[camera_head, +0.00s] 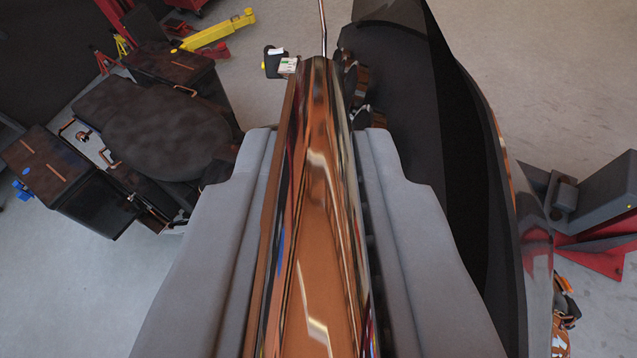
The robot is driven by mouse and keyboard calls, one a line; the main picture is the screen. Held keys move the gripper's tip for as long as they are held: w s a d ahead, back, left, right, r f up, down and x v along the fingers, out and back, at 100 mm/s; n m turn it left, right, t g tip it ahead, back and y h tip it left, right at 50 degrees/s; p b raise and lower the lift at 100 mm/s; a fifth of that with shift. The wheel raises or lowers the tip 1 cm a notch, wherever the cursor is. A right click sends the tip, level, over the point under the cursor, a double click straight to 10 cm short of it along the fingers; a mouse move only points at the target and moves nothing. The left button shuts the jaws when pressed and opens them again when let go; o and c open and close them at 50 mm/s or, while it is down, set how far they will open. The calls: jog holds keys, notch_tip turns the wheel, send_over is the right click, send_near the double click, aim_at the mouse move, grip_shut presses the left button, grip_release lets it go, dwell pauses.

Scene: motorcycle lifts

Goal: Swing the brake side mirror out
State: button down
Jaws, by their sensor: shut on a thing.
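The brake side mirror (318,250) is a long copper and chrome housing, seen edge-on down the middle of the view. Its thin chrome stem (323,25) rises from its far end to the top edge. My gripper (315,140) has one grey finger on each side of the housing and is shut on it. The fingers hide part of the motorcycle below. The mirror's glass face cannot be made out clearly.
A dark windscreen or fairing (395,95) stands close to the right finger. Small handlebar parts (275,62) show beyond the left fingertip. A yellow jack (218,32) and a grey-red stand (600,200) are on the floor.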

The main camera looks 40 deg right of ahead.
dwell(0.5)
jog(key=c, duration=1.4)
grip_release()
jog(key=shift+o, duration=0.2)
jog(key=v, duration=1.7)
jog(key=shift+s, duration=0.3)
jog(key=shift+r, duration=0.1)
jog(key=a+f+n+t+y, duration=0.4)
jog(key=a+f, duration=0.7)
jog(key=f, duration=0.5)
jog(key=a+f+n+t+y, duration=0.5)
jog(key=a+f+n, duration=0.3)
jog(key=a+f, duration=0.4)
notch_tip(320, 180, down, 5)
jog(key=shift+w+a+r+y, duration=0.1)
jog(key=shift+w+a+y, duration=0.15)
jog(key=shift+y, duration=0.55)
